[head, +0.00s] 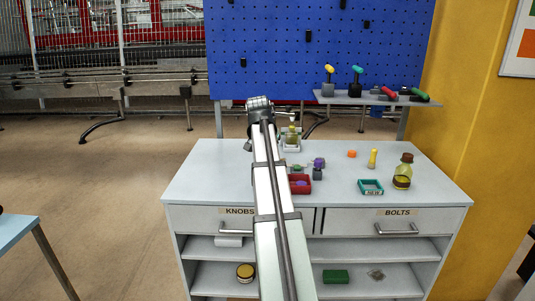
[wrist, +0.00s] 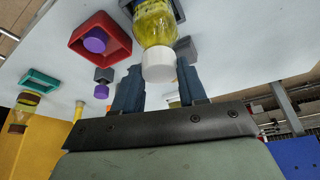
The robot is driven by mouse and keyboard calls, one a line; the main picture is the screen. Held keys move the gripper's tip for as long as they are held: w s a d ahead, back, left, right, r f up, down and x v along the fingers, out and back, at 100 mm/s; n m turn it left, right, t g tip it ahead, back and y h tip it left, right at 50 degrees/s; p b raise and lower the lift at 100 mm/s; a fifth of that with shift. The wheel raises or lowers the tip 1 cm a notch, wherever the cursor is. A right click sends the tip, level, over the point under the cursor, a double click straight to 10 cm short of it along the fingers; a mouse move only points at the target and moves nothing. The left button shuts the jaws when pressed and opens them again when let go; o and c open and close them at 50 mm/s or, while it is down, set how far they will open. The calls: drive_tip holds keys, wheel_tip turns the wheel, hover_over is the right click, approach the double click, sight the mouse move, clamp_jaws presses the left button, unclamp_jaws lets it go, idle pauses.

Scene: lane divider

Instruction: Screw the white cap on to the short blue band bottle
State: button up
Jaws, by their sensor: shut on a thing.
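The white cap (wrist: 158,65) sits between the two blue fingers of my gripper (wrist: 160,60) in the wrist view. My gripper is shut on it. The cap is at the mouth of a bottle (wrist: 153,22) with yellow liquid; a blue band shows only at the picture's edge. I cannot tell whether the threads are engaged. In the head view, the bottle (head: 291,137) stands upright in a light grey holder (head: 290,148), just right of my arm. The cap and fingertips are hard to make out there.
A red tray (head: 301,190) holds a purple cap; another purple cap (head: 319,162) sits on a grey block. A tool shelf (head: 365,98) stands behind.

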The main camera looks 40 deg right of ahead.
drive_tip(key=shift+m, duration=0.6)
drive_tip(key=shift+w+m+g, duration=0.1)
drive_tip(key=shift+m+g, duration=0.3)
drive_tip(key=o, duration=0.9)
drive_tip(key=v, duration=1.2)
drive_tip(key=shift+a, duration=0.2)
